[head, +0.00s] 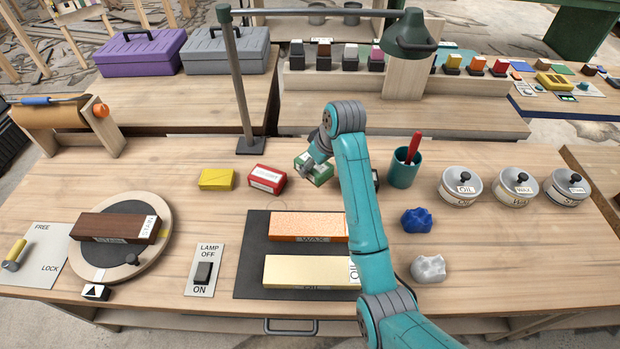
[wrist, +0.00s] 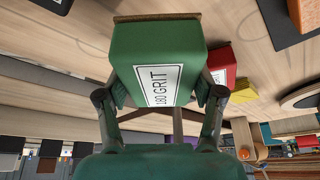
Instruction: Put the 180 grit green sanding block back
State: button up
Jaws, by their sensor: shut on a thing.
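The green sanding block (head: 320,175) is at the back middle of the bench, partly hidden by my arm. In the wrist view the green block (wrist: 158,62) shows a white label reading 180 GRIT, with a thin brown layer on its far face. My gripper (wrist: 160,95) is shut on its two sides. In the head view my gripper (head: 312,160) is over the block, right of the red block (head: 267,179). I cannot tell whether the block touches the bench top.
A yellow block (head: 217,179) sits left of the red one. A teal cup (head: 404,169) with a red tool stands to the right. The dark mat (head: 253,255) holds orange and cream stones. The lamp post (head: 240,90) rises behind. Bare wood lies between the blocks and mat.

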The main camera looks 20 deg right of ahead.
jog(key=shift+f, duration=2.6)
jog(key=o, duration=1.2)
jog(key=shift+f, duration=0.15)
